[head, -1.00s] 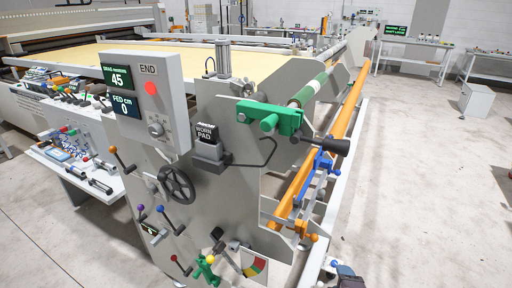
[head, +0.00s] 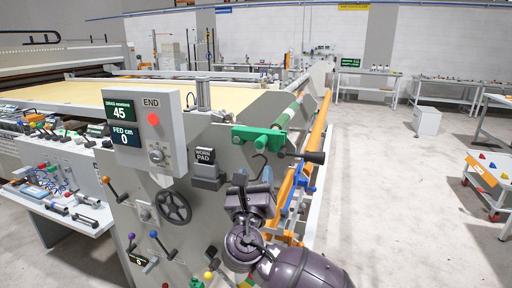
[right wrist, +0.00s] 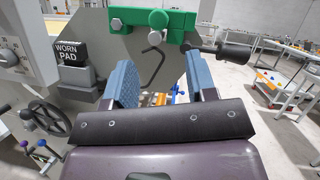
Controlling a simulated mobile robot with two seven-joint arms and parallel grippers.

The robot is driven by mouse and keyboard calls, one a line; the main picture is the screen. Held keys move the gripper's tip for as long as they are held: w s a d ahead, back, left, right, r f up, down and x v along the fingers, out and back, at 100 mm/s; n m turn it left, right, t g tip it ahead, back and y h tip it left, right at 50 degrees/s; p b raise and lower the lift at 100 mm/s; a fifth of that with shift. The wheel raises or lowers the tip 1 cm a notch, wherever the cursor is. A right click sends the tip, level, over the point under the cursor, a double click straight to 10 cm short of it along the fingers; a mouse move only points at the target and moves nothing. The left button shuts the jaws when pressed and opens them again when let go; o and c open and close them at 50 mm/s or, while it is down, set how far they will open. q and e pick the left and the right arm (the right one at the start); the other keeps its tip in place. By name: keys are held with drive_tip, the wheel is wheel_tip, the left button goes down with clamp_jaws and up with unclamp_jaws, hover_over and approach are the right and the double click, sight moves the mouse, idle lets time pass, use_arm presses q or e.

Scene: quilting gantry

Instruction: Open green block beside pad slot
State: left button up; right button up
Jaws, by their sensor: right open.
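The green block (head: 258,137) is mounted at the upper right of the grey machine end plate, with a dark handle (head: 313,157) sticking out to its right. It also spans the top of the right wrist view (right wrist: 152,22). The pad slot (head: 207,181), holding a black piece labelled WORN PAD (head: 205,156), is to its left and lower. A thin dark hook hangs below the block (right wrist: 153,68). My right gripper (head: 254,177) is below the block, apart from it. Its blue fingers are spread and empty in the wrist view (right wrist: 161,78). My left gripper is not in view.
A control box (head: 146,130) reading 45 and 0 stands left of the slot. A black handwheel (head: 174,207) and several coloured levers are below it. An orange rail (head: 318,133) runs back on the right. Open floor lies further right.

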sight(260, 148)
drive_tip(key=x, duration=1)
drive_tip(key=shift+w+r, duration=0.2)
drive_tip(key=shift+w, duration=0.15)
clamp_jaws()
